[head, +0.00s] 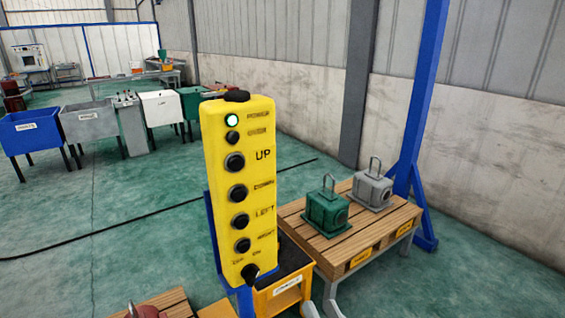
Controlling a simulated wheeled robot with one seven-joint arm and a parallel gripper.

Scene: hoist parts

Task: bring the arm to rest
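My gripper is not clearly visible. Two pale grey shapes (320,309) stick up at the bottom edge, right of the yellow bin, and may be part of my arm's end; most of them is cut off, so I cannot tell whether it is open or shut or holds anything. A tall yellow control pendant (222,170) stands upright in front of me. It has several black buttons marked UP, DOWN, LEFT and RIGHT, a lit lamp at the top and a black switch knob at its foot.
A wooden-topped table (345,240) at right carries a green housing (327,209) and a grey housing (373,188). A yellow bin (280,298) is below the pendant. A blue post (421,110) stands behind. Bins (30,135) line the left; floor between is mostly clear, crossed by a cable.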

